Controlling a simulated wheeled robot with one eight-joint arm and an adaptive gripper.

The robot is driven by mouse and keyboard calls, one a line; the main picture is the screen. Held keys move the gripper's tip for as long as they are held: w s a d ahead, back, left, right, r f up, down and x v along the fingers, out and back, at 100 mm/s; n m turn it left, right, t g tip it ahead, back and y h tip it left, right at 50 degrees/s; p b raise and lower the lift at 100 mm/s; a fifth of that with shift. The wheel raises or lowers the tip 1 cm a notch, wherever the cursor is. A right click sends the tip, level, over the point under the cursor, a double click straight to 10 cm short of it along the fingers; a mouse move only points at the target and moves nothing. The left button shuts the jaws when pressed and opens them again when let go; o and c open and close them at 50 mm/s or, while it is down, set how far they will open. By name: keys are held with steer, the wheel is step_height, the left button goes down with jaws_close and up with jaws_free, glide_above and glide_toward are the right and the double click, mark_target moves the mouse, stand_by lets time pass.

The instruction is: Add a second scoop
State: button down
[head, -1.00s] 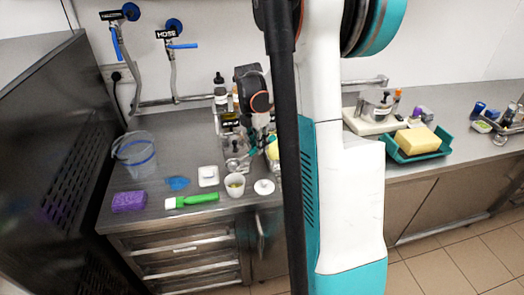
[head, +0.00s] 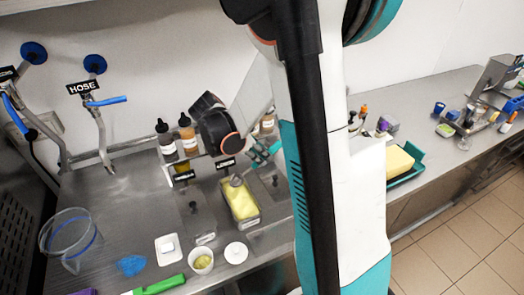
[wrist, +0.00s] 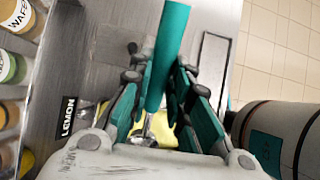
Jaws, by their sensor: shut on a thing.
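My gripper (wrist: 160,78) is shut on the teal handle of a scoop (wrist: 171,38). In the head view my gripper (head: 264,152) is over the yellow tub (head: 250,222). The scoop's metal head (head: 236,181) is at the top of the yellow ice cream (head: 241,202); whether it is dug in, I cannot tell. A LEMON label (head: 226,163) stands behind this tub and also shows in the wrist view (wrist: 68,117). A white cup (head: 201,268) with yellow content stands at the front of the counter.
A round white lid (head: 236,252) lies right of the cup. A white square dish (head: 169,248), blue cloth (head: 131,265) and green tool (head: 163,286) lie left of it. Lidded tubs flank the lemon tub. Bottles (head: 187,133) stand behind. A clear bucket (head: 70,240) is at left.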

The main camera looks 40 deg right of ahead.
steer(key=shift+y, duration=0.6)
steer(key=shift+d+f+b, duration=0.1)
steer(key=shift+f+b, duration=0.85)
steer(key=shift+f, duration=1.35)
steer(key=shift+s+d+r+t+y+p, duration=0.15)
steer(key=shift+d+t+y+p, duration=0.3)
steer(key=shift+y, duration=0.5)
steer(key=shift+s+d+t+y+p, duration=0.25)
steer(key=shift+d+y, duration=0.4)
steer(key=shift+y, duration=0.3)
steer(key=shift+a, duration=0.1)
